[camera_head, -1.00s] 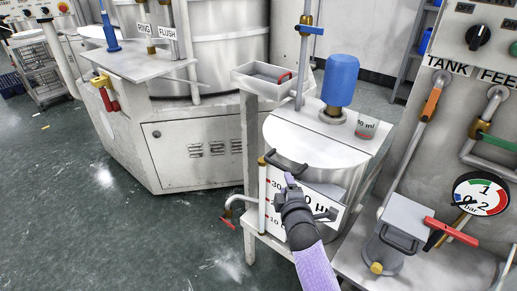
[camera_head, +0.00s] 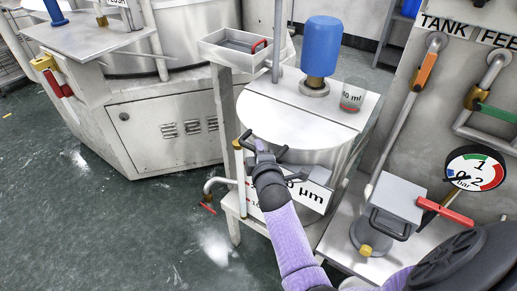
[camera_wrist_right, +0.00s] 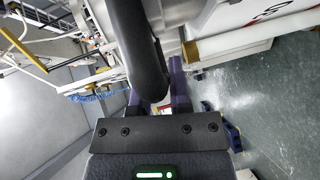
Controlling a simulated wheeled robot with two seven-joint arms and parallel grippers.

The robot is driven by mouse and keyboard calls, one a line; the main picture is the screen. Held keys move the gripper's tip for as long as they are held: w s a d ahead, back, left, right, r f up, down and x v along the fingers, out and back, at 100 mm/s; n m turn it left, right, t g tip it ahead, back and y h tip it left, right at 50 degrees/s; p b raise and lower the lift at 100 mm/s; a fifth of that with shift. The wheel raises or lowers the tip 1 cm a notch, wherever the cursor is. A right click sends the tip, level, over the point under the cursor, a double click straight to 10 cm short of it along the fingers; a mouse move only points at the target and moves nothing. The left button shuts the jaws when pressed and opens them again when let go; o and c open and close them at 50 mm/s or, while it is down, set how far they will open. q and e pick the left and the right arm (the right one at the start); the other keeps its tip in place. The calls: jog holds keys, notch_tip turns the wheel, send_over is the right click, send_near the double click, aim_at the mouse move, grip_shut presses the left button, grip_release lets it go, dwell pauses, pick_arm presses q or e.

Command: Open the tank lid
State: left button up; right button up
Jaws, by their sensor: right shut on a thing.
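The tank lid (camera_head: 285,115) is a pale, rounded plate on top of the white tank (camera_head: 335,160) in the middle of the head view. It lies flat, with no visible gap at its edge. A dark curved handle (camera_head: 246,138) sits at the lid's front edge. My right gripper (camera_head: 262,149) is shut on this handle, its wrist and lilac arm coming up from below. In the right wrist view the thick black handle (camera_wrist_right: 136,45) runs between the purple fingers (camera_wrist_right: 165,98). The fingers hide part of the handle. My left gripper is not in view.
A blue motor-like cylinder (camera_head: 321,46) and a beaker (camera_head: 352,97) stand behind the lid. A tray (camera_head: 236,50) is at the back left. A gauge (camera_head: 475,172) and a grey box with a red lever (camera_head: 398,193) are at right. Floor at left is clear.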

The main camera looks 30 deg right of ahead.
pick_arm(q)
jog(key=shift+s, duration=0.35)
pick_arm(e)
grip_shut()
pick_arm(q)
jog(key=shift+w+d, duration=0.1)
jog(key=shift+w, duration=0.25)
pick_arm(e)
jog(key=shift+f, duration=0.1)
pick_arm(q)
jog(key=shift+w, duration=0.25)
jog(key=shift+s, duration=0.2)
